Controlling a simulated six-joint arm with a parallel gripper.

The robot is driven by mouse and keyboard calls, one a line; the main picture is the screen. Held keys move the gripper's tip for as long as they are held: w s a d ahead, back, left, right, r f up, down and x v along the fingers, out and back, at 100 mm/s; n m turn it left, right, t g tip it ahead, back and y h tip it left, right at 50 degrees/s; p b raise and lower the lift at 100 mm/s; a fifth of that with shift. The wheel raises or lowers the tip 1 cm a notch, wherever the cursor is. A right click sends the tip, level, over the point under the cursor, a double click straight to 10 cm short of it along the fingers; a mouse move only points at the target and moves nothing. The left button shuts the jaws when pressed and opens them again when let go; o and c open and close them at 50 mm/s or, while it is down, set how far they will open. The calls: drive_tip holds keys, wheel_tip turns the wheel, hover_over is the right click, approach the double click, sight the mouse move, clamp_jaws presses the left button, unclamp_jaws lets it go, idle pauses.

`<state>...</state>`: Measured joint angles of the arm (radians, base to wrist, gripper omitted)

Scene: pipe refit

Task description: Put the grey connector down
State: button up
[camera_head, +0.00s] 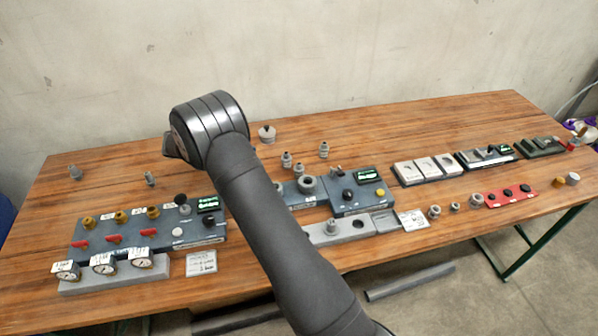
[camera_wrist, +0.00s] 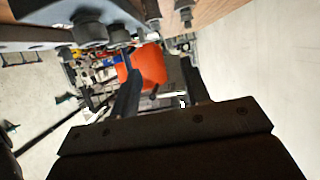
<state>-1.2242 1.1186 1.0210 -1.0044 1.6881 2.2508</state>
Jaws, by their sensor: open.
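Several small grey fittings stand on the wooden table, and I cannot tell which one is the grey connector of the task. In the head view one grey fitting with a dark top (camera_head: 267,135) stands just behind my arm's bend. A group of small grey fittings (camera_head: 299,169) stands to the right of my arm. Two more, a far left fitting (camera_head: 75,173) and a smaller one (camera_head: 149,179), stand apart. My gripper (camera_wrist: 158,72) shows in the wrist view with its dark fingers apart and nothing visible between them. In the head view my arm hides it.
A blue-grey valve panel (camera_head: 150,232) with brass fittings and red handles is at the left, with gauges before it. Another blue-grey unit (camera_head: 357,195) is right of my arm. White-topped blocks (camera_head: 428,169) and a red panel (camera_head: 510,194) lie farther right. The table's back left is mostly clear.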

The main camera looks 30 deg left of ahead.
approach(298, 164)
drive_tip(key=x, duration=0.5)
drive_tip(key=shift+w+a+r, duration=0.1)
drive_tip(key=shift+w+a, duration=0.05)
drive_tip(key=shift+w, duration=0.15)
drive_tip(key=shift+s+x, duration=0.25)
drive_tip(key=shift+x, duration=2.45)
clamp_jaws()
